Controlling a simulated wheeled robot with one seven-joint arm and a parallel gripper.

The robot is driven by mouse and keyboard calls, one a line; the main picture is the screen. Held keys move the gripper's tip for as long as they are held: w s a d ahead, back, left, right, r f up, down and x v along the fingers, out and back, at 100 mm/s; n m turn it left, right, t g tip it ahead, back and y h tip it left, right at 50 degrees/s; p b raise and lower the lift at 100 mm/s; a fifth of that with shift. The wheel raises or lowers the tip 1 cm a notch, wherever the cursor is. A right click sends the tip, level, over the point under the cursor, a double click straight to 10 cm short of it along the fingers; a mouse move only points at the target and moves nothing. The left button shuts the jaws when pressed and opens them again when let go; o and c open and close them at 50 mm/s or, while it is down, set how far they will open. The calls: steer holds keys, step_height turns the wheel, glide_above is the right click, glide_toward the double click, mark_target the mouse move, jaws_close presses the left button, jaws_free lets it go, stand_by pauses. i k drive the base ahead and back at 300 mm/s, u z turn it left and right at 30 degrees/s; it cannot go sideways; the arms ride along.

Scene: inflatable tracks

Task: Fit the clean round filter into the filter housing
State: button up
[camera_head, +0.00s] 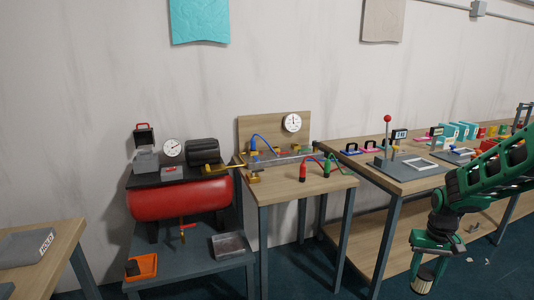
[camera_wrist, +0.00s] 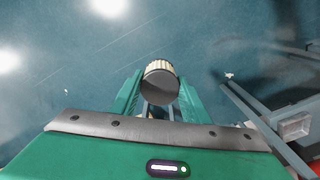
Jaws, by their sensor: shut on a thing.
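My gripper (camera_head: 427,264) hangs at the lower right in the head view, pointing down over the floor. It is shut on the round filter (camera_head: 421,286), a short cylinder with a pale pleated side and dark end. In the wrist view the filter (camera_wrist: 159,84) sits between the two green fingers (camera_wrist: 158,98), its dark end facing the camera. A grey box (camera_head: 146,161) with a raised, red-handled lid (camera_head: 144,137) stands on the red compressor (camera_head: 180,199) at left; it looks like the filter housing. Its inside cannot be made out. The gripper is far to its right.
An orange tray (camera_head: 149,264) with a dark item and a grey metal tray (camera_head: 246,246) lie on the compressor's low stand. A workbench (camera_head: 320,185) with hoses and a gauge, and a longer bench (camera_head: 430,182) with a red-knobbed lever, stand between. Dark floor in front is clear.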

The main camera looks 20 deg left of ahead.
mark_target(154, 195)
steer(key=u, duration=1.55)
steer(key=i, duration=1.55)
steer(key=u, duration=0.05)
